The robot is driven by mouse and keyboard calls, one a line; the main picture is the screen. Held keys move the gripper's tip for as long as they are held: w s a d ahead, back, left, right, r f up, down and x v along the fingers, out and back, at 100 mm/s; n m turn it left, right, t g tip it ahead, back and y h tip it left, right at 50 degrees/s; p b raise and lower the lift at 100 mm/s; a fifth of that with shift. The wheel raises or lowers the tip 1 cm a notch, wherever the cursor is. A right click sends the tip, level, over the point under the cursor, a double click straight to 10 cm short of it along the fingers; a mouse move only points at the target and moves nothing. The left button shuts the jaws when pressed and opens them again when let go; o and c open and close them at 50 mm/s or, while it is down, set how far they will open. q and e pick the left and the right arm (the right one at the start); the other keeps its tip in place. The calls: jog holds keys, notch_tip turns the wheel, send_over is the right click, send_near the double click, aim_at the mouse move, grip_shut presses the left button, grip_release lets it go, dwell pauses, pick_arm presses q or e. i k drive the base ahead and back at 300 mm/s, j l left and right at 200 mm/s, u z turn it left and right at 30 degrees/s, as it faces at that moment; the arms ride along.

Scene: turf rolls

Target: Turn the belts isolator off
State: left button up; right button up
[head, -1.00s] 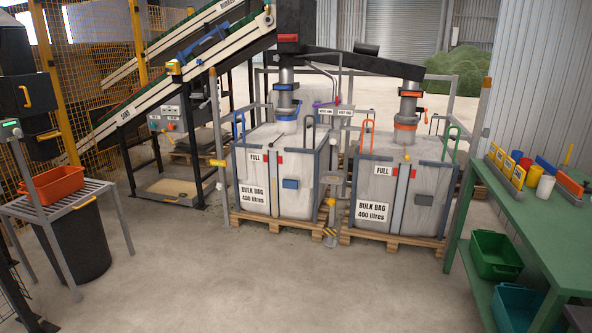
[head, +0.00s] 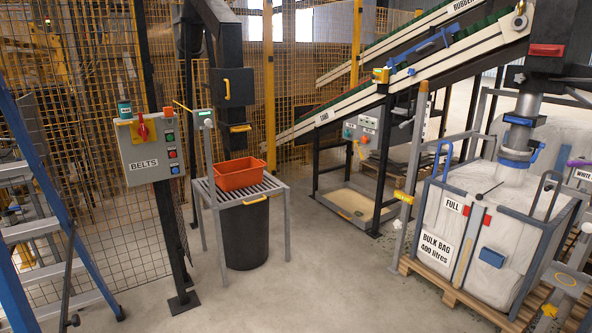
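The belts isolator is a grey box (head: 150,172) labelled BELTS, on a dark post at the left of the head view. A red rotary handle (head: 143,129) sits on a yellow plate at its upper middle. The handle looks roughly upright, but its marked position is too small to read. Several coloured buttons (head: 171,153) run down the box's right side. A small teal and white item (head: 124,109) stands on top of the box. Neither of my grippers is in view.
A blue stepladder (head: 40,190) stands left of the box, before the mesh fence (head: 100,100). Right of the post are a slatted table (head: 240,197) with an orange tray (head: 239,173) and a black bin (head: 246,235). A bulk bag (head: 480,240) stands at right. The central floor is clear.

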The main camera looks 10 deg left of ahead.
aim_at(143, 131)
jog(key=i+u, duration=0.25)
jog(key=u, duration=0.15)
jog(key=i+l+u, duration=0.1)
jog(key=i+u, duration=0.25)
jog(key=i+l+u, duration=0.1)
jog(key=u, duration=0.3)
jog(key=i+l+u, duration=0.2)
jog(key=u, duration=0.15)
jog(key=i+l, duration=0.3)
jog(key=l, duration=0.15)
jog(key=i+l, duration=0.3)
jog(key=l, duration=0.15)
jog(key=i+l+u, duration=0.1)
jog(key=i+l, duration=0.15)
jog(key=l, duration=0.2)
jog(key=i+l, duration=0.3)
jog(key=l, duration=0.15)
